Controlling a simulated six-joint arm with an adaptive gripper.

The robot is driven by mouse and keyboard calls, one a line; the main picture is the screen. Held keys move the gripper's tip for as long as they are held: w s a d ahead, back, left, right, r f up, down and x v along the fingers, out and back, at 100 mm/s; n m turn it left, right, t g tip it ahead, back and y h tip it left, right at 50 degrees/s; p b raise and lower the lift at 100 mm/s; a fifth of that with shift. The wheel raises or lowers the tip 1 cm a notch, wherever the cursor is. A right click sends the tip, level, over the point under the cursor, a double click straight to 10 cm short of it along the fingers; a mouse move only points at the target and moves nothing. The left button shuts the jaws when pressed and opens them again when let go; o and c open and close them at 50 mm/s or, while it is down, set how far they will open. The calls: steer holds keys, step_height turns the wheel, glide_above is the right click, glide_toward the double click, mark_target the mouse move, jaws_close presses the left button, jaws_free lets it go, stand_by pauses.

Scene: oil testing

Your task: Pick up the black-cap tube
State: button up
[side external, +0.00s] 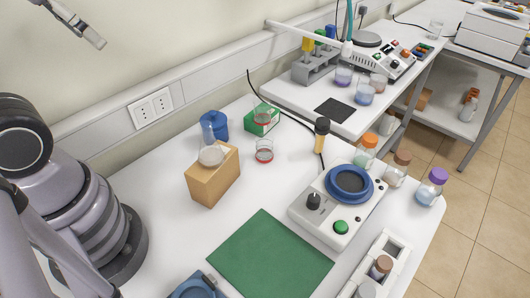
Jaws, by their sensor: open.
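The black-cap tube (320,140) stands upright on the white table, behind the hot-plate device. It has a black cap and amber liquid inside. My gripper (98,42) is at the top left corner, high above the table and far from the tube. It is partly cut off by the frame edge. It is open, and I see nothing held in it.
A white device with a blue ring (349,183) stands in front of the tube. Capped bottles (365,150) stand to its right. A wooden block (214,180), a green box (262,118) and red-rimmed glassware (264,152) are to its left. The green mat (270,255) is clear.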

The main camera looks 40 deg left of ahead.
steer(key=t+h, duration=0.1)
steer(key=t, duration=0.7)
glide_above(318, 126)
steer(key=s+a, duration=0.4)
steer(key=s, duration=0.1)
step_height(318, 126, down, 20)
steer(key=f, duration=0.1)
steer(key=s+d+f+m+t+h, duration=0.1)
steer(key=s+f+t, duration=0.1)
steer(key=f, duration=0.4)
steer(key=s+d+f+t+h, duration=0.1)
steer(key=s+d+f+t, duration=0.15)
steer(key=f, duration=0.35)
steer(key=shift+m, duration=0.3)
steer(key=w, duration=1.1)
steer(key=shift+w+d+r, duration=0.15)
steer(key=shift+d, duration=0.25)
